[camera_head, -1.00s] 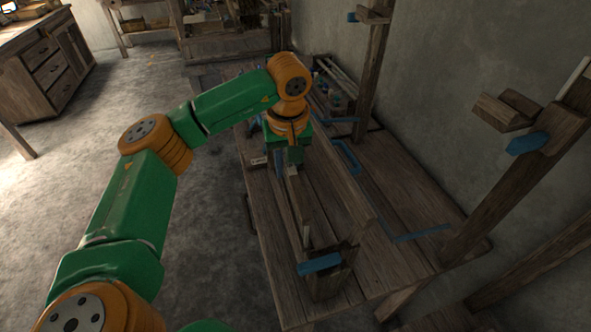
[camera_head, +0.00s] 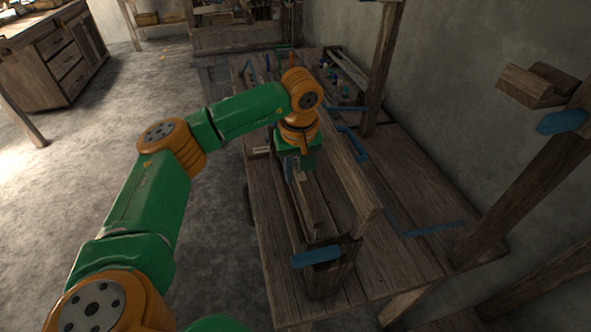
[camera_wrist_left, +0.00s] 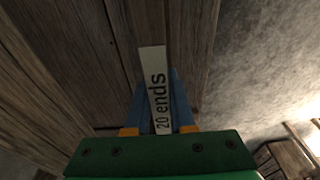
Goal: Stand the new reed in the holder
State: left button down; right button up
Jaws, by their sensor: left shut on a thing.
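My left gripper (camera_head: 293,170) is above the wooden bench, at the far end of a narrow wooden bar. In the left wrist view, the blue fingers of my left gripper (camera_wrist_left: 158,78) are shut on either side of a wooden reed (camera_wrist_left: 161,95) with a white label reading "20 ends". The reed extends away from the fingers over dark planks. In the head view the gripper hides much of it. A wooden block with a blue lever (camera_head: 317,256) stands at the bench's near end; I cannot tell whether it is the holder. My right gripper is not in view.
A tall board (camera_head: 345,188) stands along the bench, right of the gripper. Blue bent handles (camera_head: 350,143) lie beyond it. Wooden posts (camera_head: 520,190) rise on the right by the wall. A small white label (camera_head: 261,150) shows on the bench left of the gripper.

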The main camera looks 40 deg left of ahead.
aim_at(297, 164)
pick_arm(q)
jog(key=shift+f+b, duration=1.4)
jog(key=shift+f, duration=0.7)
jog(key=c, duration=0.7)
grip_release()
jog(key=shift+r, duration=0.1)
jog(key=r, duration=0.4)
jog(key=d+r, duration=0.1)
jog(key=r, duration=0.2)
jog(key=shift+s, duration=0.35)
